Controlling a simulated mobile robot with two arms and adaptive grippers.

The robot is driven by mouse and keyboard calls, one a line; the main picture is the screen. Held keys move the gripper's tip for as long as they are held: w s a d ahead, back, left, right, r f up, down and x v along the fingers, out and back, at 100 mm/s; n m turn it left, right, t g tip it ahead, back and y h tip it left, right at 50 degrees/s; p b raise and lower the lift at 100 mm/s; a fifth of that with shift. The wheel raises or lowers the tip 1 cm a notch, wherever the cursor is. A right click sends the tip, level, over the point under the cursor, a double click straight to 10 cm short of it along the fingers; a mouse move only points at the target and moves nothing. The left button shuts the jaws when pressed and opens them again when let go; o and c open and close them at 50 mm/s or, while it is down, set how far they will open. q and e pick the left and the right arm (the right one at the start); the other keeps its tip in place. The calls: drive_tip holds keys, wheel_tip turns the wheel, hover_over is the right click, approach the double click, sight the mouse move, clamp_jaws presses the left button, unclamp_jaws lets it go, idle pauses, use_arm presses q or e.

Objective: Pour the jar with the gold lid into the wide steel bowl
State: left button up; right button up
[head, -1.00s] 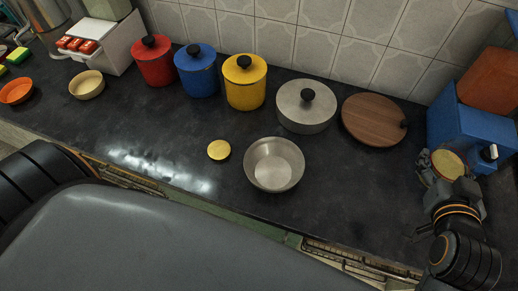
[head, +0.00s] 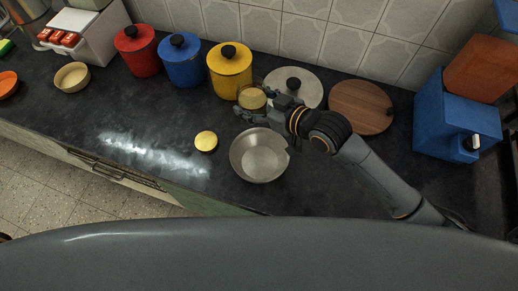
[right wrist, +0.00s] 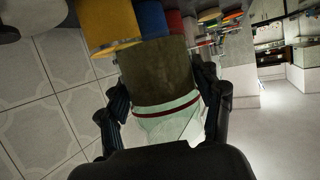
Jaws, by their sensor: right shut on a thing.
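The wide steel bowl (head: 258,155) stands on the dark counter, near its front edge. My right gripper (head: 256,111) is shut on the jar (head: 252,96) and holds it behind the bowl, in front of the yellow canister. The jar has no lid on, and its tan contents show from above. In the right wrist view the jar (right wrist: 157,78) sits between the fingers, with a pale band and a red line around it. The gold lid (head: 206,141) lies on the counter left of the bowl. My left gripper is not in view.
Red (head: 136,50), blue (head: 183,60) and yellow (head: 229,70) canisters stand along the tiled wall. A lidded steel pot (head: 306,84) and a round wooden board (head: 361,107) are behind my right arm. A blue box (head: 440,125) is at right. Counter left of the gold lid is clear.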

drive_tip(key=shift+s+d+f+n+t+h+p, duration=0.15)
drive_tip(key=shift+d+f+n+t+p, duration=0.3)
drive_tip(key=shift+d+f+n+p, duration=0.45)
drive_tip(key=shift+s+d+f+n+t+h+p, duration=0.1)
drive_tip(key=shift+d+f+n+t+p, duration=0.4)
drive_tip(key=shift+d+f, duration=0.7)
drive_tip(key=shift+s+d+f+n+t+h+p, duration=0.15)
drive_tip(key=shift+d+f+n+t+p, duration=0.45)
drive_tip(key=shift+f, duration=0.75)
drive_tip(key=shift+s+a+f+n+t+b, duration=0.25)
drive_tip(key=shift+s+n+t+b, duration=0.2)
drive_tip(key=shift+n+b, duration=0.65)
drive_tip(key=shift+w+d+f+n+t+b, duration=0.25)
drive_tip(key=shift+n+b, duration=0.45)
drive_tip(key=shift+b, duration=0.8)
drive_tip(key=shift+a+f+n+t+b, duration=0.15)
drive_tip(key=shift+n+t+b, duration=0.5)
drive_tip(key=shift+b, duration=0.9)
drive_tip(key=shift+d+f+n+t+b, duration=0.1)
drive_tip(key=shift+f+n+t+b, duration=0.15)
drive_tip(key=shift+n+b, duration=1)
drive_tip(key=shift+s+a+r+n+t+y+b, duration=0.2)
drive_tip(key=shift+n+y+b, duration=0.25)
drive_tip(key=shift+n+b, duration=0.45)
drive_tip(key=shift+s+a+n+t+y+b, duration=0.1)
drive_tip(key=shift+s+n+t+y+b, duration=0.25)
drive_tip(key=shift+n+b, duration=0.5)
